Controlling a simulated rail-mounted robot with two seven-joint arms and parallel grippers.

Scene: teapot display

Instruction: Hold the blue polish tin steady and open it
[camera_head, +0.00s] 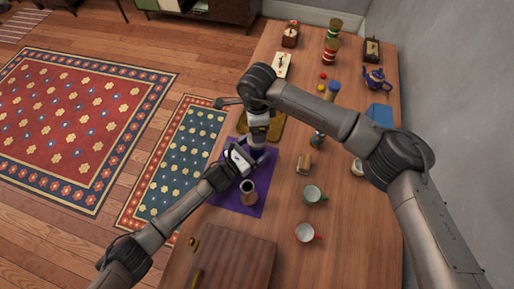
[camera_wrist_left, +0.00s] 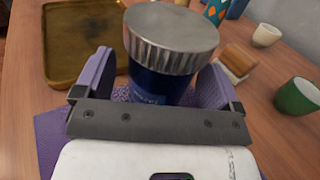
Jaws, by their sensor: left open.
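The blue polish tin (camera_wrist_left: 160,75) stands upright with a ridged silver lid (camera_wrist_left: 171,30) in the left wrist view. My left gripper (camera_head: 254,154) is open, its purple fingers on either side of the tin's body; I cannot tell whether they touch it. In the head view the tin is mostly hidden by my grippers. My right gripper (camera_head: 258,128) reaches down close above the left one, around the tin's place. Its fingers are too small and covered to tell open from shut. No right finger shows on the lid in the left wrist view.
A brass tray (camera_head: 275,131) is just behind. A green mug (camera_head: 314,194) and white mug (camera_head: 305,232) stand to the right. A wooden box (camera_head: 235,262) is in front.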

